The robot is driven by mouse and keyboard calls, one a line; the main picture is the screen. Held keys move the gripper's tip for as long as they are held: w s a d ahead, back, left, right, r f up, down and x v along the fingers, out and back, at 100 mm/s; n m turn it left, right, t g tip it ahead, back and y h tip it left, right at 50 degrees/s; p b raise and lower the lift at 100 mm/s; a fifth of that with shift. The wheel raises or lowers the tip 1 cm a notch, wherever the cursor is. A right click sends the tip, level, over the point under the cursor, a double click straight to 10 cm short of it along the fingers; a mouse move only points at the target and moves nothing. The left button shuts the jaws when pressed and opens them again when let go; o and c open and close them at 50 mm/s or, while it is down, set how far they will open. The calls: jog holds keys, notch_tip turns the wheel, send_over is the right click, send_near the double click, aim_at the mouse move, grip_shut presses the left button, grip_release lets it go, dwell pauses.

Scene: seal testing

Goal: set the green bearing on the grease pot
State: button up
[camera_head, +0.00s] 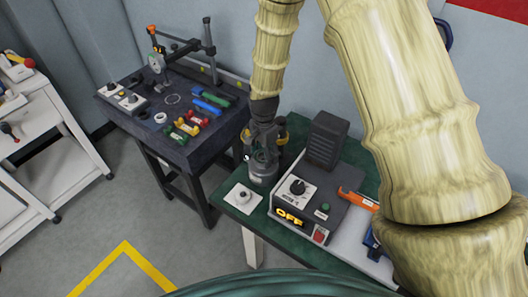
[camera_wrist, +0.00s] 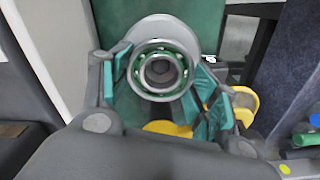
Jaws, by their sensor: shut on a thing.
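The green bearing (camera_wrist: 136,66), a metal ring with green between its races, sits between the teal finger pads in the wrist view. My gripper (camera_wrist: 161,72) is shut on it. A round grey pot (camera_wrist: 168,24), apparently the grease pot, lies right behind the bearing, its rim showing around the bearing's upper edge. In the head view my gripper (camera_head: 263,148) points down over the grey pot (camera_head: 263,177) on the green table. The fingers hide the bearing there, and I cannot tell whether it touches the pot.
A control box (camera_head: 316,200) with a knob and an "OFF" display stands close right of the pot. A white plate with a knob (camera_head: 243,196) lies at its left. A dark bench (camera_head: 115,88) with tools and coloured parts stands farther left.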

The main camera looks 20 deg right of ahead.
jog(key=shift+f, duration=0.65)
dwell(0.8)
jog(key=o, duration=1.3)
jog(key=shift+r, duration=0.15)
notch_tip(320, 180, up, 8)
jog(key=p, duration=0.5)
jog(key=shift+s+f, duration=0.1)
jog(key=shift+f, duration=0.1)
